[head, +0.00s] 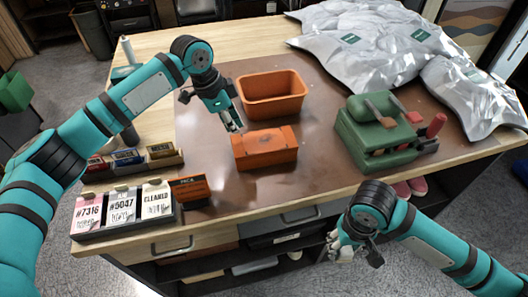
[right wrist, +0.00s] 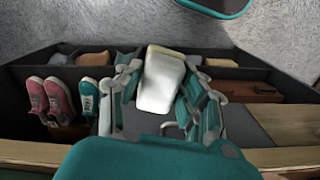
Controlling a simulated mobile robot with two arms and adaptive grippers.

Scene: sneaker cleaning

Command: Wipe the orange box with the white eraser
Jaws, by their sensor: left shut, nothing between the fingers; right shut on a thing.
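An orange box (head: 264,152) with dark smudges on its top lies on the brown mat in the head view. My left gripper (head: 235,128) is shut and empty just above the box's back left corner; I cannot tell whether it touches the box. My right gripper (head: 337,250) is low in front of the table's front edge, apart from the box. It is shut on the white eraser (right wrist: 160,82), which stands out between its fingers in the right wrist view. In the head view the eraser is small and partly hidden by the gripper.
An open orange bin (head: 270,108) stands behind the box. A green tool holder (head: 365,140) is to the right, with silver bags (head: 360,45) at the back right. Labelled card boxes (head: 122,208) stand front left. Shoes (right wrist: 60,97) sit on the shelf below.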

